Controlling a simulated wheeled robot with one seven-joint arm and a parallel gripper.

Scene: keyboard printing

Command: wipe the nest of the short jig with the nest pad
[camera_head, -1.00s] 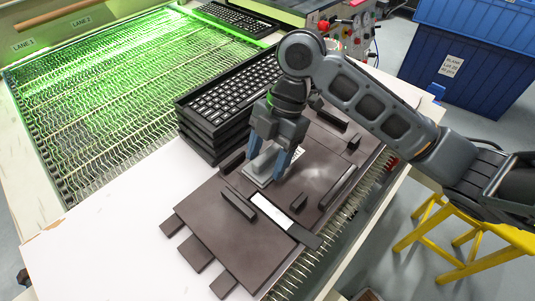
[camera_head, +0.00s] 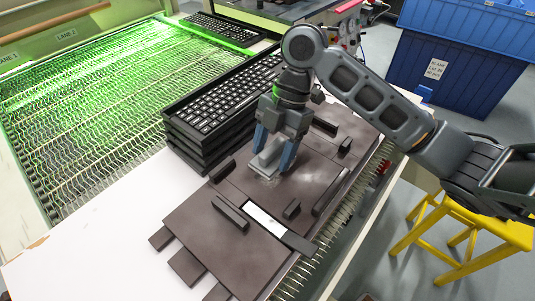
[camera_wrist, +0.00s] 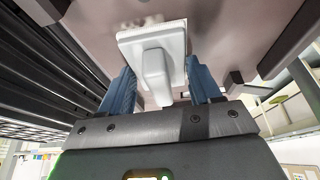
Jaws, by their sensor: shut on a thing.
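The nest pad (camera_head: 266,164) is a pale grey block with a raised handle. My gripper (camera_head: 273,153) is shut on its handle, with one blue finger on each side. In the wrist view the pad (camera_wrist: 151,45) is between the fingers (camera_wrist: 160,88), its flat face toward the dark plate. The pad is down at the dark brown jig plate (camera_head: 310,172), at or just above its surface; I cannot tell if they touch. A front dark plate (camera_head: 222,240) carries upright bars and a white strip (camera_head: 265,221). Which plate is the short jig is not clear.
A stack of black trays with a keyboard (camera_head: 205,120) stands close left of my gripper. A green-lit mesh conveyor (camera_head: 90,120) lies beyond it. Small dark blocks (camera_head: 291,209) stand up from the plates. The white tabletop (camera_head: 100,235) at front left is clear.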

